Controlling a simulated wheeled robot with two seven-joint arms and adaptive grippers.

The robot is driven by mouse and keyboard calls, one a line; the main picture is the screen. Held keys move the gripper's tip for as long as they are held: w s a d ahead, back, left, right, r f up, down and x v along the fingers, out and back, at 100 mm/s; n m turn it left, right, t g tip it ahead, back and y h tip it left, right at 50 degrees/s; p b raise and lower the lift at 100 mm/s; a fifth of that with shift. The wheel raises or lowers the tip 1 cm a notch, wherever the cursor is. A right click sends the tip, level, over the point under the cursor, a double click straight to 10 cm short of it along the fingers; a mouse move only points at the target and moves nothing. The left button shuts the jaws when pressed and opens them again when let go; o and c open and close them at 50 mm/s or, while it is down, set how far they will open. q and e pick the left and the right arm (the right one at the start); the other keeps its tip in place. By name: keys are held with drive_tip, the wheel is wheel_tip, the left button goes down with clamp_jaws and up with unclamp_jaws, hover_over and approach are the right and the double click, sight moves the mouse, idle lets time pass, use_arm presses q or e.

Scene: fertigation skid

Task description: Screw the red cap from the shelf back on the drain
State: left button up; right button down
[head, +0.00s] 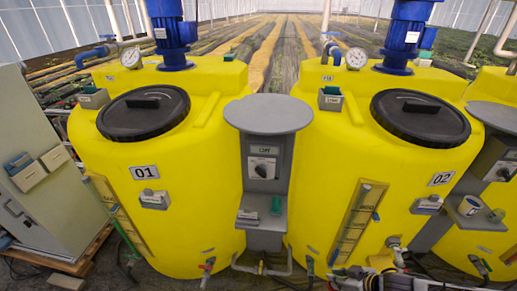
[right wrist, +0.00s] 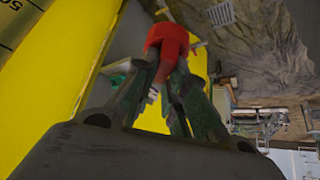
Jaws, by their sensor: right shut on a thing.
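My right gripper (right wrist: 168,72) is shut on the red cap (right wrist: 167,38) in the right wrist view. The cap sits between the fingertips, with the yellow tank wall to its left. In the head view my right gripper (head: 352,275) is low at the bottom edge, in front of the foot of tank 02 (head: 330,130); I cannot make out the cap there. Small outlet fittings (head: 310,264) sit low on the tanks; I cannot tell which is the drain. A grey shelf (head: 262,222) between the tanks holds a small green thing. My left gripper is not in view.
Tank 01 (head: 200,160) stands left of the grey post (head: 268,114). A grey cabinet (head: 35,160) stands at the left. Pipes run along the floor.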

drive_tip(key=w+a+r+m+h, duration=0.1)
drive_tip(key=w+a+r+m, duration=0.1)
drive_tip(key=w, duration=0.3)
drive_tip(key=w+a+r+m+t+h, duration=0.1)
drive_tip(key=w+a+r+m, duration=0.1)
drive_tip(key=w, duration=0.3)
drive_tip(key=w+a+r+m+h, duration=0.1)
drive_tip(key=w+a+r+m, duration=0.1)
drive_tip(key=w+a+r, duration=0.1)
drive_tip(key=shift+w+r, duration=0.8)
drive_tip(key=shift+w, duration=0.1)
drive_tip(key=shift+d, duration=0.1)
drive_tip(key=shift+d, duration=0.15)
drive_tip(key=shift+h, duration=0.3)
drive_tip(key=shift+s+d+f+b, duration=0.1)
drive_tip(key=shift+d+f+b, duration=0.1)
drive_tip(key=shift+f+b, duration=0.45)
drive_tip(key=shift+s+d+f+b, duration=0.1)
drive_tip(key=shift+d+f+b, duration=0.1)
drive_tip(key=shift+f+b, duration=0.4)
drive_tip(key=shift+s+d+f+b, duration=0.1)
drive_tip(key=shift+d+f+b, duration=0.1)
drive_tip(key=shift+f+b, duration=0.45)
drive_tip(key=shift+f, duration=0.15)
